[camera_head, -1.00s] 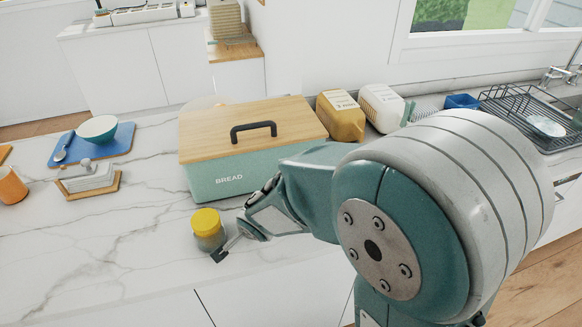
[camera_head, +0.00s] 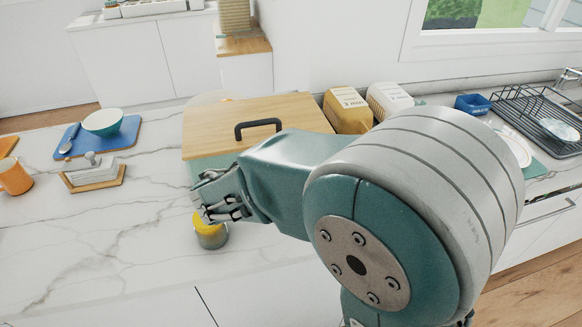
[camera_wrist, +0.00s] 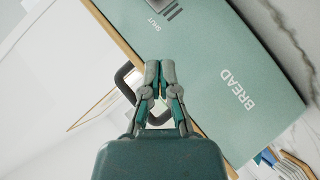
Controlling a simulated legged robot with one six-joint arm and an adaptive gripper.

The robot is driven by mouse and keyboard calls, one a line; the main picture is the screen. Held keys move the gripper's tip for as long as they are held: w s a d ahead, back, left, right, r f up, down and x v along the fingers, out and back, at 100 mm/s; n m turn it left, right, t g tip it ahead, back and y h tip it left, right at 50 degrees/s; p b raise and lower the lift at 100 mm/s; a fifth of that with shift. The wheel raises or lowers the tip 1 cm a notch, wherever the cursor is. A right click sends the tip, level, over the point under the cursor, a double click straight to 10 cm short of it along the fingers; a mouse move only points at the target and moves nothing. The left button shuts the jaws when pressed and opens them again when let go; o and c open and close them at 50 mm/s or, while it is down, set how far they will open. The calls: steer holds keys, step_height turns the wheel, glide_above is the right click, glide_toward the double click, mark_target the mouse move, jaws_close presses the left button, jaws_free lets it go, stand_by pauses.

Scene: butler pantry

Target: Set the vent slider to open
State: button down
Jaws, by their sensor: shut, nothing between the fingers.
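The bread bin is pale green with a wooden lid (camera_head: 225,124) and a dark handle. Its green front, lettered BREAD, fills much of the wrist view (camera_wrist: 225,75). The vent slider (camera_wrist: 158,4) is a small grey piece at the top edge of that view, partly cut off, beside dark slots and a small label that seems to read SHUT. In the head view my arm hides the slider. My gripper (camera_wrist: 160,68) is shut and empty, pointing at the bin front below the slider in the picture. In the head view my gripper (camera_head: 205,212) is above the yellow-lidded jar.
The yellow-lidded jar (camera_head: 212,236) stands on the marble counter before the bin, close under my gripper. A butter dish (camera_head: 93,172), blue board (camera_head: 76,148) and orange mug (camera_head: 14,179) are left.

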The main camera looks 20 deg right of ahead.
steer(key=shift+w+d+f, duration=0.8)
steer(key=shift+d+f, duration=0.1)
steer(key=shift+d, duration=0.25)
steer(key=shift+w+d+f, duration=0.75)
steer(key=shift+d+f, duration=0.15)
steer(key=shift+d, duration=0.25)
steer(key=shift+w+d+f, duration=0.8)
steer(key=shift+d+f, duration=0.1)
steer(key=shift+d, duration=0.25)
steer(key=shift+d, duration=1.75)
steer(key=shift+a, duration=0.1)
